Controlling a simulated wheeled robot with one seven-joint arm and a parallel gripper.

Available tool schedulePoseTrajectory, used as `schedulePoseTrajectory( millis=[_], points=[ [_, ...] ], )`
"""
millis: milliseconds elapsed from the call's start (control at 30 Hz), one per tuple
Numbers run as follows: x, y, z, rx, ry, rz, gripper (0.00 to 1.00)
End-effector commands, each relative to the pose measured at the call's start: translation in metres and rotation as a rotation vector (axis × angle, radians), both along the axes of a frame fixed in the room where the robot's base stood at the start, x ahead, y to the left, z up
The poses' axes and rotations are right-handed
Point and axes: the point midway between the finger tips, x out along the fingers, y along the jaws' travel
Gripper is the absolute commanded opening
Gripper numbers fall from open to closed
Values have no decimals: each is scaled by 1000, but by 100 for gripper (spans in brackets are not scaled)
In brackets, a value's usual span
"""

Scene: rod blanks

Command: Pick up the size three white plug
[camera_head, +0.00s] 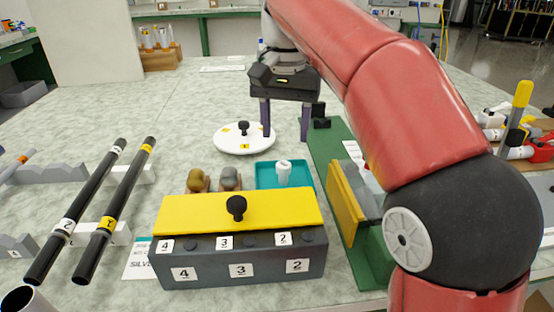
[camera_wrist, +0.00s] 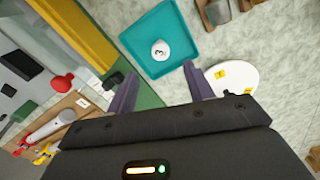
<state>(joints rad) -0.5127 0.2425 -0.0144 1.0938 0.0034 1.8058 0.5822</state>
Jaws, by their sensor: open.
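The white plug (camera_head: 283,171) stands in a teal tray (camera_head: 263,185) behind the yellow-topped block. In the wrist view the plug (camera_wrist: 160,50) shows its top with a "3" on it, inside the teal tray (camera_wrist: 134,40), ahead of and between my fingers. My gripper (camera_head: 285,138) is open and empty, pointing down above the table, behind the tray and beside the white disc. In the wrist view my gripper's two purple fingers (camera_wrist: 157,82) are spread apart and touch nothing.
A yellow-topped block with a black knob (camera_head: 236,207) stands in front of the tray. A white disc (camera_head: 244,138) lies behind the tray, and a green base with a yellow plate (camera_head: 345,205) stands at its right. Two black rods (camera_head: 116,205) rest on supports at left.

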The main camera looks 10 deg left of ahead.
Motion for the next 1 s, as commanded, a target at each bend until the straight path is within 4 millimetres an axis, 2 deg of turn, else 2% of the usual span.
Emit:
schedulePoseTrajectory(
  millis=[500,833,1000],
  points=[
    [1,3,-68,0,1,1,52],
    [2,3,-74,1,-1,0,52],
    [2,3,-74,1,-1,0,30]
  ],
)
